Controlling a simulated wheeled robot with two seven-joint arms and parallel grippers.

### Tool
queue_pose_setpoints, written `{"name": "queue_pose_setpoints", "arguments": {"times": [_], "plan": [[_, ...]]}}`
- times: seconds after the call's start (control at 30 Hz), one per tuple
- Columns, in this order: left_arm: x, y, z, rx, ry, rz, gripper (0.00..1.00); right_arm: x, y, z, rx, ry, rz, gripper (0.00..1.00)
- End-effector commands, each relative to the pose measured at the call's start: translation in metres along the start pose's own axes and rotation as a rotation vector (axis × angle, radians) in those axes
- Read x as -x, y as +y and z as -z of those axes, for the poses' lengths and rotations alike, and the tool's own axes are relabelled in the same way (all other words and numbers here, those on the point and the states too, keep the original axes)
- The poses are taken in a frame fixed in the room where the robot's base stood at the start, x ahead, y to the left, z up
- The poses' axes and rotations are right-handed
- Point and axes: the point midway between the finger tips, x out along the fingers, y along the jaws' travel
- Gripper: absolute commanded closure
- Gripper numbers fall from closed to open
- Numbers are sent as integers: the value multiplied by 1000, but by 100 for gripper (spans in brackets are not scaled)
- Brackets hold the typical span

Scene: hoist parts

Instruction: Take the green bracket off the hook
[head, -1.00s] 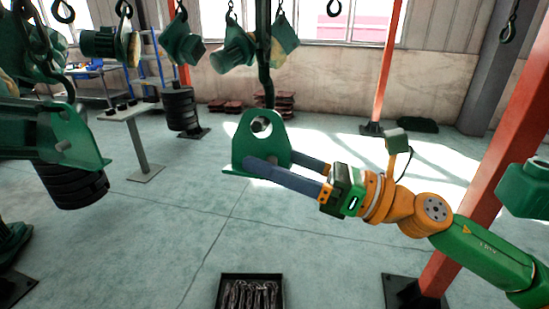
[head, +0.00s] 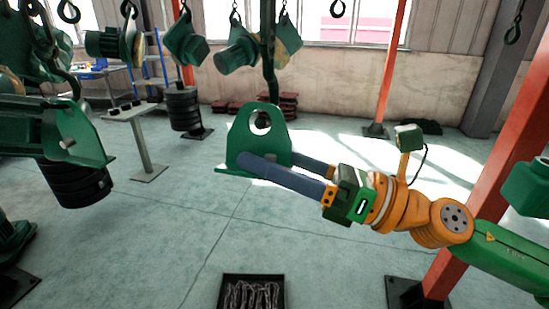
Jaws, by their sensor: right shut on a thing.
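The green bracket (head: 262,147) is an upright plate with a rounded top, a round hole and a flat foot, in the middle of the head view. My right gripper (head: 275,163) reaches in from the right and is shut on it, one long blue-grey finger in front and the other at its right side. The dark green hook (head: 269,72) hangs from above, and its lower end runs down behind the bracket's top edge. Whether the hook still passes through the hole cannot be told. My left gripper is not in view.
Green hoist parts (head: 238,57) hang at the back, and a similar green bracket (head: 85,140) is at the left. A black tray of chains (head: 281,292) lies on the floor below. A red post (head: 495,175) stands at the right. The middle floor is clear.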

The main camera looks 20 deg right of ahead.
Motion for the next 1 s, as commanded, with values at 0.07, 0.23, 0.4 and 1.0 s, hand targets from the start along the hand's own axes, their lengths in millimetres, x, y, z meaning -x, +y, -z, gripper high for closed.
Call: {"name": "queue_pose_setpoints", "arguments": {"times": [0.07,0.23,0.4,1.0], "plan": [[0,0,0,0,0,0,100,0,0,-1,1,-2,0,100],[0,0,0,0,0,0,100,0,1,-1,2,-2,0,100],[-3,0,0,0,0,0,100,0,6,0,17,-1,-4,100],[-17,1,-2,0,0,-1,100,2,22,5,56,-1,-10,100]]}}
